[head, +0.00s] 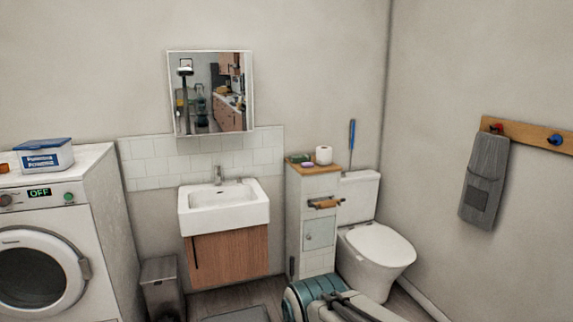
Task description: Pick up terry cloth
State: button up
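A grey cloth (484,182), which looks like the terry cloth, hangs on the right wall from a red peg (496,129) of a wooden rack. It hangs straight down and has a darker square patch near its lower end. My arm shows only in part at the bottom of the head view, well to the left of the cloth and lower. I cannot make out my gripper's fingers in this view. Nothing is seen touching the cloth.
The wooden rack (528,132) also has a blue peg (555,140). A toilet (376,255) stands left of the cloth, beside a narrow cabinet (318,234). A sink (222,207), a bin (161,287) and a washing machine (45,270) stand further left. The wall around the cloth is bare.

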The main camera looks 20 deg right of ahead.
aim_at(295, 159)
jog(key=z, duration=0.55)
jog(key=i, duration=0.65)
jog(key=z, duration=0.95)
jog(key=i, duration=1.8)
jog(key=u, duration=0.55)
jog(key=i, duration=0.95)
jog(key=u, duration=1.45)
jog(key=i, duration=0.45)
jog(key=u, duration=0.35)
